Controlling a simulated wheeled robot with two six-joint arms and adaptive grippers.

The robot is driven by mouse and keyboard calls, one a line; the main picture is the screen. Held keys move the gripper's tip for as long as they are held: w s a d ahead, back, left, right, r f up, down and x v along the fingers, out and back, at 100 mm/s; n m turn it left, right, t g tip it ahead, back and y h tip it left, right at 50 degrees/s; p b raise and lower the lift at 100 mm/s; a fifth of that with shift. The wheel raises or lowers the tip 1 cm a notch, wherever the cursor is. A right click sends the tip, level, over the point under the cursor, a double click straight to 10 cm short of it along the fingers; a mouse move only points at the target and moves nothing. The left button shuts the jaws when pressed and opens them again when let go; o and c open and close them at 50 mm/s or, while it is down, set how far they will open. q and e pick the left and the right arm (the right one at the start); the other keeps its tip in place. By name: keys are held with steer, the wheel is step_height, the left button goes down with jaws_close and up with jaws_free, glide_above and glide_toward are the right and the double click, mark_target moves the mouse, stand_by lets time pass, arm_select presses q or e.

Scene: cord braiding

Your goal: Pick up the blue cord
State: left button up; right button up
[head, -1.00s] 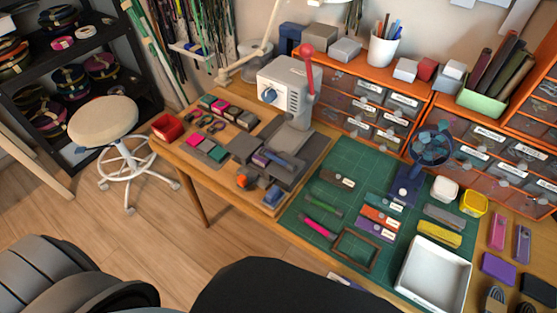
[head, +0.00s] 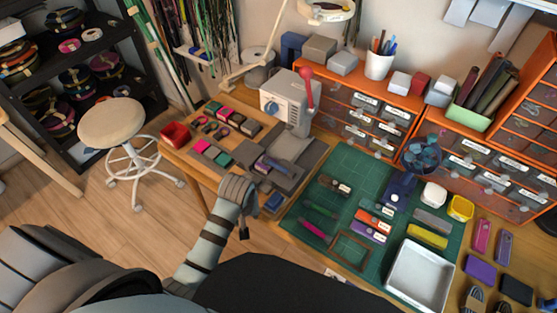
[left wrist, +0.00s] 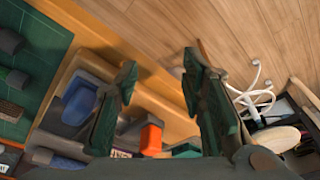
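No strand is clearly recognisable as a blue cord. A small blue piece (head: 273,201) sits in a grey holder at the near right corner of the wooden tray. In the left wrist view a blue piece (left wrist: 82,103) lies in a grey holder, left of my fingers. My left arm reaches up from the bottom in the head view, its wrist beside the table's near edge. My left gripper (left wrist: 160,68) is open and empty, with floor and table edge showing between its two dark fingers. My right gripper is in neither view.
A grey machine with a red-knobbed lever (head: 290,100) stands behind the tray. A green cutting mat (head: 345,185) with labelled pieces and a white tray (head: 419,275) lie to the right. A stool (head: 112,125) stands left of the table. An orange block (left wrist: 151,138) is near the fingers.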

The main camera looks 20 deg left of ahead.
arm_select(q)
steer(key=w+d+r+n, duration=0.3)
steer(key=w+r+n, duration=0.2)
steer(key=w+r, duration=0.55)
step_height(320, 180, up, 6)
steer(key=n+g+b, duration=0.2)
steer(key=n+b, duration=0.1)
steer(key=n, duration=0.1)
glide_above(279, 166)
steer(key=d, duration=0.2)
steer(key=shift+y, duration=0.3)
steer(key=f, duration=0.3)
steer(key=a+f+b, duration=0.1)
steer(key=f, duration=0.7)
steer(key=shift+s+a+f+b, duration=0.1)
steer(key=shift+a+f+b, duration=0.05)
steer(key=shift+a+b, duration=0.25)
jaws_close()
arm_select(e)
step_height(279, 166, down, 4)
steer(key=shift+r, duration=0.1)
